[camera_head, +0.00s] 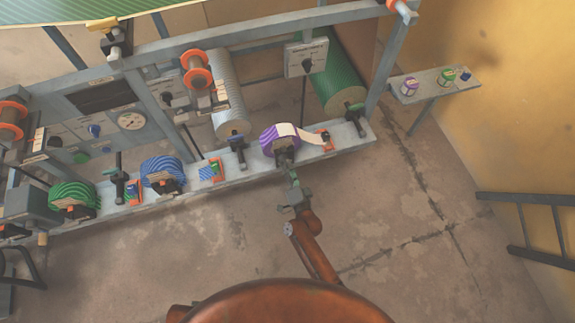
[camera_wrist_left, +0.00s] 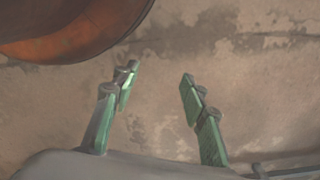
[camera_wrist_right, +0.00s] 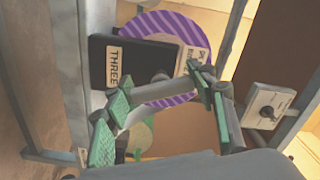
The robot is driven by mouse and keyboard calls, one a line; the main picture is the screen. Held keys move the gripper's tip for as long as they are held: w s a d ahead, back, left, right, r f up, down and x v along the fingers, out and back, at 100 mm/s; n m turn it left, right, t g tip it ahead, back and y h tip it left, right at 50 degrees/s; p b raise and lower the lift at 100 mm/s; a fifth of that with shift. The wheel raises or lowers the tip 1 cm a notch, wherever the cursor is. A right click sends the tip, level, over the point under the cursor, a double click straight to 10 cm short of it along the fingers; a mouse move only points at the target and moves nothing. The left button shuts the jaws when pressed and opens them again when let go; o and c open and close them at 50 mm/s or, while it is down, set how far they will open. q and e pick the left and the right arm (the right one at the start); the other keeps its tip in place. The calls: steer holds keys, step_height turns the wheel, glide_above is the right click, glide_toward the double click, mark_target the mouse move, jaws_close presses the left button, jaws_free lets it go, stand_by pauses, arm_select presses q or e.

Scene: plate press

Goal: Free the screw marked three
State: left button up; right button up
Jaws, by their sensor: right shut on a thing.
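A black block (camera_wrist_right: 130,62) with a label reading THREE (camera_wrist_right: 113,68) stands in front of a purple-striped roll (camera_wrist_right: 190,85) in the right wrist view. A grey screw (camera_wrist_right: 145,106) sticks out of this block and lies between my right fingers. My right gripper (camera_wrist_right: 162,90) is shut on the screw. In the head view my right gripper (camera_head: 289,184) reaches up to the rail below the purple-striped roll (camera_head: 268,142); the screw is too small to make out there. My left gripper (camera_wrist_left: 160,75) is open and empty above bare floor.
The grey rail (camera_head: 240,176) carries blue-striped (camera_head: 160,167) and green-striped (camera_head: 75,193) rolls to the left. A small shelf (camera_head: 420,93) holds several small rolls. The floor (camera_head: 200,245) in front is clear.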

steer(key=n, duration=0.3)
steer(key=shift+f+p, duration=0.1)
steer(key=shift+p, duration=0.25)
arm_select(q)
steer(key=shift+s+a+f, duration=0.2)
steer(key=shift+f, duration=0.7)
steer(key=shift+s+a+f, duration=0.15)
steer(key=shift+s+f, duration=0.05)
steer(key=shift+f, duration=0.7)
arm_select(e)
steer(key=shift+d+f+n, duration=0.1)
steer(key=shift+d+n, duration=0.05)
steer(key=shift+n, duration=1.15)
arm_select(q)
steer(key=shift+f, duration=0.1)
arm_select(e)
steer(key=o, duration=1.1)
steer(key=shift+o, duration=0.5)
arm_select(q)
steer(key=shift+s+a, duration=0.1)
steer(key=shift+s, duration=0.1)
